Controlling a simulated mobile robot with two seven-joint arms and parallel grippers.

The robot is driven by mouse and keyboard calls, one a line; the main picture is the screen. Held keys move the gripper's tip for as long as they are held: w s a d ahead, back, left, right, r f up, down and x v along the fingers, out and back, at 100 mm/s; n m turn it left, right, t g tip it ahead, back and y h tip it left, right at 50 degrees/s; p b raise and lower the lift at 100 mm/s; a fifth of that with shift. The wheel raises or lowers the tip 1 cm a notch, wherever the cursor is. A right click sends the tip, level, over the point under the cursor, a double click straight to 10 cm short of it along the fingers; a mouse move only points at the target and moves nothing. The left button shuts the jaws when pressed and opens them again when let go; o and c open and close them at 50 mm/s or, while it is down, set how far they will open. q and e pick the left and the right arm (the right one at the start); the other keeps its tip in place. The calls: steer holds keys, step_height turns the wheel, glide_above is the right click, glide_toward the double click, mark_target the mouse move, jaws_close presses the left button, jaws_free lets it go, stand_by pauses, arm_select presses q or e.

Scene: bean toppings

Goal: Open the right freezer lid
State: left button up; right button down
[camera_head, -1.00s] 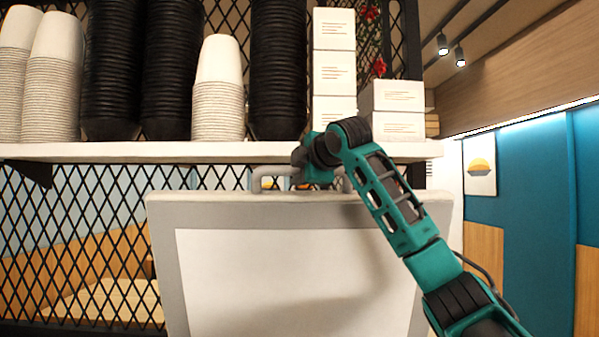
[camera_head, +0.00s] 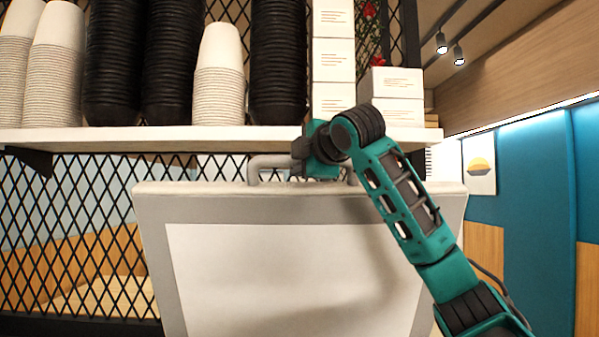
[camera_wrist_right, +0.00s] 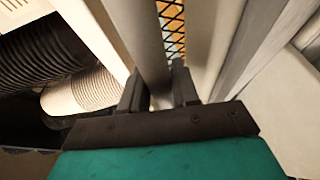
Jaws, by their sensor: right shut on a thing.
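The right freezer lid (camera_head: 290,270) is raised and stands tilted up in front of me, its pale inner panel facing the head camera. Its grey bar handle (camera_head: 268,163) runs along the top edge. My right gripper (camera_head: 312,165) is at the handle, behind the top edge of the lid, partly hidden by my own wrist. In the right wrist view, the dark fingers of my right gripper (camera_wrist_right: 160,88) are closed around the grey handle bar (camera_wrist_right: 150,50). My left gripper is not in view.
A white shelf (camera_head: 150,140) crosses just above and behind the lid. It holds stacks of black cups (camera_head: 113,65), white cups (camera_head: 219,80) and white boxes (camera_head: 333,60). A black mesh partition (camera_head: 70,230) stands behind, and a blue wall (camera_head: 535,210) is at right.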

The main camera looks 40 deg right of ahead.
steer(key=shift+s+a+f+b, duration=0.25)
steer(key=shift+s+a+f, duration=0.1)
steer(key=shift+s+a, duration=0.2)
steer(key=shift+s+a+f+b, duration=0.2)
steer(key=shift+s+a+f, duration=0.15)
steer(key=shift+s, duration=0.2)
steer(key=c, duration=1.2)
jaws_free()
steer(key=shift+r, duration=0.1)
steer(key=v, duration=1.3)
steer(key=shift+f, duration=0.3)
